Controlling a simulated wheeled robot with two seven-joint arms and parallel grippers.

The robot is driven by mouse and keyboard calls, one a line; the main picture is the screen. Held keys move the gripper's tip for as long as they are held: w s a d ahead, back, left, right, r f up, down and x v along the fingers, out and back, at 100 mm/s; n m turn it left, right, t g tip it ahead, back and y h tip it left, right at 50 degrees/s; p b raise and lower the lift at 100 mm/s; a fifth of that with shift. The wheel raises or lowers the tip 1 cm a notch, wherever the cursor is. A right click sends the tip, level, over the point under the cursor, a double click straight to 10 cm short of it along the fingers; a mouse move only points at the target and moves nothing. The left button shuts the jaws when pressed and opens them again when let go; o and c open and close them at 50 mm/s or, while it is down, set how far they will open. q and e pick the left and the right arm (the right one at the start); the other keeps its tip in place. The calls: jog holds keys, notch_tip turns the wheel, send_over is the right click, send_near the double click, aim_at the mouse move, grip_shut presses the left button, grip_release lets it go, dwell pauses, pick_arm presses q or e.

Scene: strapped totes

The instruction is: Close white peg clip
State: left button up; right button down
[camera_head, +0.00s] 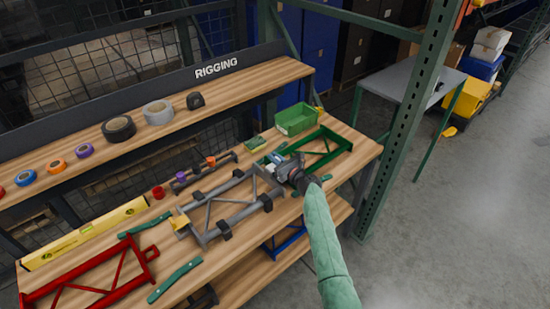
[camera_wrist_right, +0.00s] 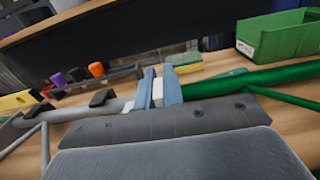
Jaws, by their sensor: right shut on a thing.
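The white peg clip (camera_wrist_right: 158,93) shows in the right wrist view as a small white piece between the two blue-grey fingers of my right gripper (camera_wrist_right: 160,84). The fingers are shut on it, and they hide most of its shape. I cannot tell whether the clip itself is open or closed. In the head view my right gripper (camera_head: 276,160) is at the right end of the grey tubular frame (camera_head: 213,240), beside the green frame (camera_head: 335,143). My left gripper is not in view.
A green bin (camera_head: 296,119) stands behind the gripper. A red frame (camera_head: 90,277), a yellow level (camera_head: 85,232) and a teal handle (camera_head: 175,279) lie to the left on the wooden bench. Tape rolls line the raised shelf (camera_head: 240,83). A green post (camera_head: 405,120) rises at right.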

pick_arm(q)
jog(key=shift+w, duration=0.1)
pick_arm(e)
jog(key=c, duration=1.5)
grip_release()
jog(key=shift+f, duration=0.1)
jog(key=shift+s+d+f, duration=0.1)
jog(key=shift+s+d, duration=0.2)
jog(key=shift+s, duration=0.1)
jog(key=b+v, duration=0.2)
jog(key=v, duration=0.4)
jog(key=shift+s+d, duration=0.2)
jog(key=shift+s, duration=0.05)
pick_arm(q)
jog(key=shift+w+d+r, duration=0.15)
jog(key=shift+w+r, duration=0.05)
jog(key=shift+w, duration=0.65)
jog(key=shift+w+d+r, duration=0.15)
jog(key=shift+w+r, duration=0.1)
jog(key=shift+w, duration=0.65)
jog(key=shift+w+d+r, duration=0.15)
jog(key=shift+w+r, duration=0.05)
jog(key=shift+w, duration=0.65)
